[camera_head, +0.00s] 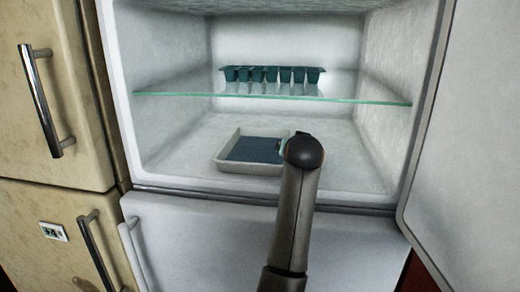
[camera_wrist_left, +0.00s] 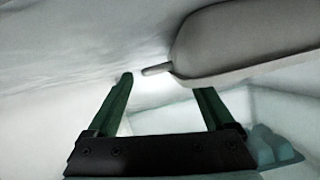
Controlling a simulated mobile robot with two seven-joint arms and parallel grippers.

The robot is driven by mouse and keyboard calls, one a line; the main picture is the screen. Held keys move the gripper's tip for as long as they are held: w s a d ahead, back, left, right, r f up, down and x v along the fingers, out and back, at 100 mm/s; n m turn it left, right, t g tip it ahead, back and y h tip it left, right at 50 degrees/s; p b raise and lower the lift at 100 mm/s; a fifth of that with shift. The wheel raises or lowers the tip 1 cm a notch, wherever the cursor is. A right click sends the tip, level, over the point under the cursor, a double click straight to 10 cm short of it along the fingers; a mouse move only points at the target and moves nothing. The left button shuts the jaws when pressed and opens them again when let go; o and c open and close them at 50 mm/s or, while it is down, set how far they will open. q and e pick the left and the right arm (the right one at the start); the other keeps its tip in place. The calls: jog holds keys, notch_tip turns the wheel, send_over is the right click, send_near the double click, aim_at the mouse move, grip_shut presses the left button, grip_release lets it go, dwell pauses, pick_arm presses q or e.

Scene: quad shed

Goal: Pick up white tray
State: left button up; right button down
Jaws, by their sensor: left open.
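The white tray (camera_head: 244,168) is a shallow rectangular tray with a dark blue inside. It lies flat on the freezer floor below the glass shelf. My left arm reaches in from the bottom, and its wrist covers the tray's right end. My left gripper (camera_wrist_left: 162,82) is open, with green fingers apart. In the left wrist view the white tray (camera_wrist_left: 245,42) shows at upper right, and its thin rim end appears between the fingertips. I cannot tell whether the fingers touch it. In the head view the fingers are mostly hidden behind the wrist.
A teal ice-cube tray (camera_head: 272,75) sits on the glass shelf (camera_head: 180,95) above. The freezer door (camera_head: 470,120) stands open at right. The freezer floor is clear on both sides of the tray.

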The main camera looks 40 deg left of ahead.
pick_arm(q)
jog(key=shift+x, duration=1.2)
jog(key=shift+c, duration=0.4)
grip_shut()
